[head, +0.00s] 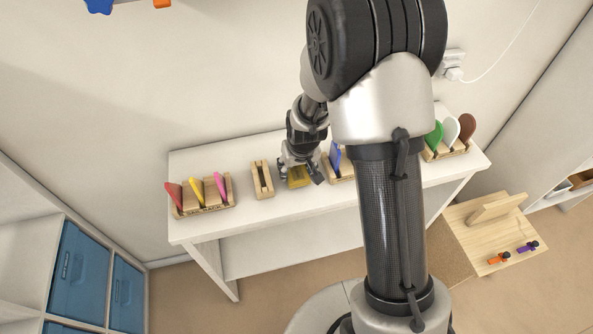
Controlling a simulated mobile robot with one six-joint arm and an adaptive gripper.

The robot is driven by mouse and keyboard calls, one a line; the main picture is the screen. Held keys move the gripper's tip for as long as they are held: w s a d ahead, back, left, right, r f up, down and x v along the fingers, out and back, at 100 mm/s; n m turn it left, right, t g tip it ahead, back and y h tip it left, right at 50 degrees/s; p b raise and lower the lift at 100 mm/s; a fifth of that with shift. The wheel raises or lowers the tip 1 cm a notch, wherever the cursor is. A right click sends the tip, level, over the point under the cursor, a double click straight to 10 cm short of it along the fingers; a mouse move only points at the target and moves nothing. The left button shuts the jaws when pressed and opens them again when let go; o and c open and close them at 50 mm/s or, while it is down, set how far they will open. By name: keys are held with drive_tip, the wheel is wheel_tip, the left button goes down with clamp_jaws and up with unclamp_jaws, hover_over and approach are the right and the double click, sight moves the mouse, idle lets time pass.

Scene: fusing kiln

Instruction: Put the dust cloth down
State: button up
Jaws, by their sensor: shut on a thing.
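My gripper (300,168) is over the middle of the white table (290,203), pointing down. Part of the cloth is hidden by the fingers.
A small wooden block with a slot (262,180) stands close left of the gripper. A wooden rack with red, yellow and pink pieces (205,193) is further left. A blue piece (336,157) stands close right. A rack with green, white and brown pieces (450,142) is at the right end.

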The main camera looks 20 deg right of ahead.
drive_tip(key=shift+f, duration=0.4)
drive_tip(key=shift+f+b, duration=0.3)
drive_tip(key=shift+f, duration=0.05)
drive_tip(key=o, duration=0.7)
drive_tip(key=shift+s, duration=0.1)
drive_tip(key=o, duration=0.3)
drive_tip(key=shift+f, duration=0.1)
